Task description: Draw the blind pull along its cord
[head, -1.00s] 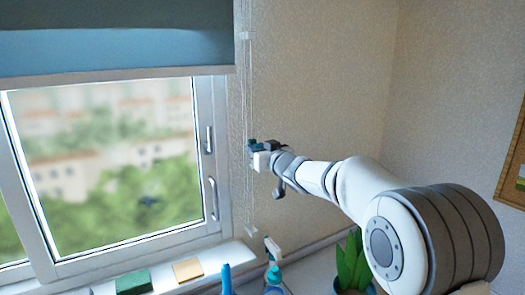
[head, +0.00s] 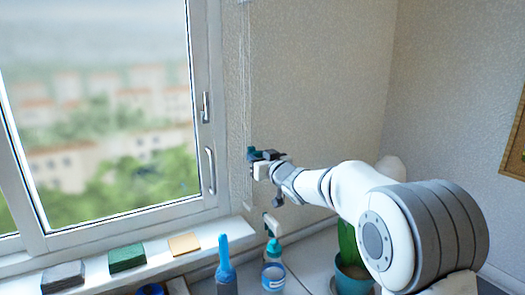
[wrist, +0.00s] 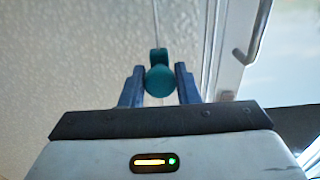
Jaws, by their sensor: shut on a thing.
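The blind pull (wrist: 160,80) is a teal knob on a thin cord (wrist: 155,25), seen between the two blue fingers in the wrist view. My gripper (wrist: 160,90) is shut on it, one finger on each side. In the head view my gripper (head: 255,158) is in front of the wall just right of the window frame, with a bit of the teal pull (head: 251,152) showing at its tip. The cord runs vertically along the wall beside the frame. The blind itself is out of view above the head picture.
The window (head: 110,120) is at the left, with handles on its right frame. Below it the sill holds a grey block (head: 63,276), a green block (head: 127,257) and a tan block (head: 184,244). A spray bottle (head: 273,275), a blue-handled brush (head: 225,262) and a potted plant (head: 352,272) stand below my arm.

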